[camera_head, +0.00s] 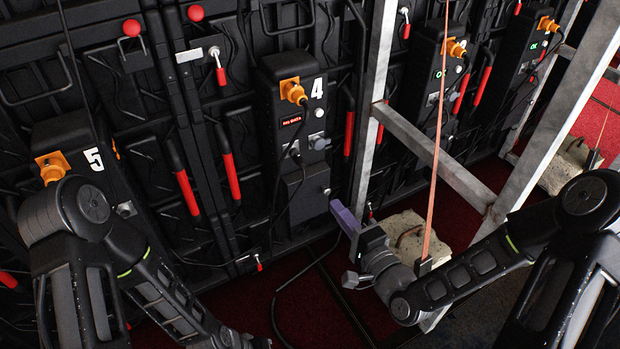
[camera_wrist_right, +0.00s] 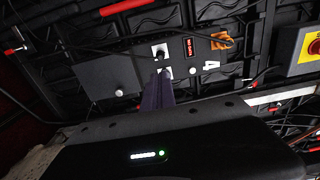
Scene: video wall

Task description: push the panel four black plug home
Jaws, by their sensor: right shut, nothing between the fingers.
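The panel four box (camera_head: 308,75) stands on the black wall in the head view, marked with a white 4. The black plug (camera_head: 294,153) sits low on its left side at a pale socket plate, its cable hanging down. I cannot tell how deep it sits. In the right wrist view the plug (camera_wrist_right: 158,55) shows at a white plate, just beyond my fingertips. My right gripper (camera_head: 337,207) has shut, empty purple fingers, below and right of the plug in the head view. In the wrist view its fingers (camera_wrist_right: 160,80) point at the plate. My left gripper is out of view.
An orange plug (camera_head: 292,91) and a lit red display (camera_head: 291,121) are on the same box; the display also shows in the wrist view (camera_wrist_right: 188,46). A metal frame post (camera_head: 369,110) stands right of the box. A pale sandbag (camera_head: 440,235) lies near my right forearm.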

